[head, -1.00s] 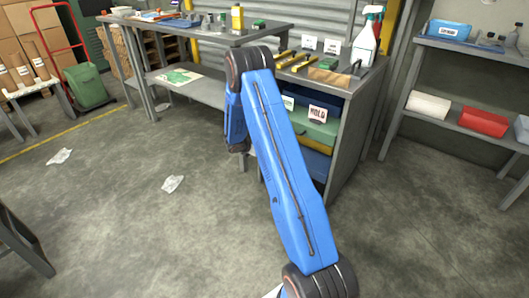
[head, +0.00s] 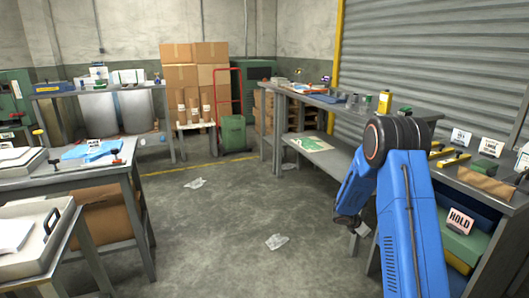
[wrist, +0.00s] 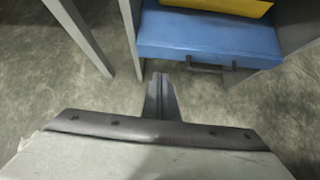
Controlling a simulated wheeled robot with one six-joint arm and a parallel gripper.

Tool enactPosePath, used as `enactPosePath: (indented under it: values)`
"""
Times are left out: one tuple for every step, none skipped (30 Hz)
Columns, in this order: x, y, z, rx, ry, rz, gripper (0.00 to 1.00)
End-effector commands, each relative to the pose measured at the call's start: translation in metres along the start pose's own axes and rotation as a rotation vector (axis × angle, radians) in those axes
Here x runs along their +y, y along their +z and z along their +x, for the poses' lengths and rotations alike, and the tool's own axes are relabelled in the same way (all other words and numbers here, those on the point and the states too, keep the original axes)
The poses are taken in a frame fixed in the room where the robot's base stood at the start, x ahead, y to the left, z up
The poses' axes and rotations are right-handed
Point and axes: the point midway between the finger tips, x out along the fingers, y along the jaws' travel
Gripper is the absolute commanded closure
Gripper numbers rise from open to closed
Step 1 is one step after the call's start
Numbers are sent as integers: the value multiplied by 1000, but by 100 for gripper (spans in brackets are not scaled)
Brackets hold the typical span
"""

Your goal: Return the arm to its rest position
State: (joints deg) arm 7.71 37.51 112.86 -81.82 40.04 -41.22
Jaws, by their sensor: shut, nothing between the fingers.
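My blue arm is at the right of the head view, bent at its elbow, with the forearm hanging down toward the floor. My gripper (head: 352,226) is low, in front of the long workbench (head: 345,103), and small in this view. In the wrist view my gripper (wrist: 160,95) shows its two dark fingers together with nothing between them.
Tables (head: 75,178) stand at the left. The middle floor (head: 215,235) is open, with crumpled litter (head: 276,241). A green case (head: 233,133) stands by boxes at the back.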

Motion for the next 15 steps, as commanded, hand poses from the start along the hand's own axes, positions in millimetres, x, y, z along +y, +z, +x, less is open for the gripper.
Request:
enactPosePath:
  values:
    - [-3, 9, -14, -1, 1, 35, 100]
    - [-6, 13, -21, 0, -1, 61, 100]
    - [-10, 20, -33, 2, -3, 97, 100]
    - [-13, 24, -42, 4, -5, 128, 100]
    - [-17, 29, -52, 6, -7, 157, 100]
    - [-22, 35, -64, 9, -10, 196, 100]
    - [-26, 39, -73, 12, -12, 227, 100]
    - [-31, 42, -81, 15, -16, 255, 100]
    - [-36, 47, -93, 19, -18, 294, 100]
    - [-40, 51, -102, 22, -20, 325, 100]
    - [-45, 54, -111, 26, -23, 353, 100]
    - [-51, 58, -122, 31, -26, 391, 100]
    - [-56, 61, -131, 36, -28, 422, 100]
    - [-61, 63, -139, 40, -30, 450, 100]
    - [-68, 67, -150, 46, -33, 488, 100]
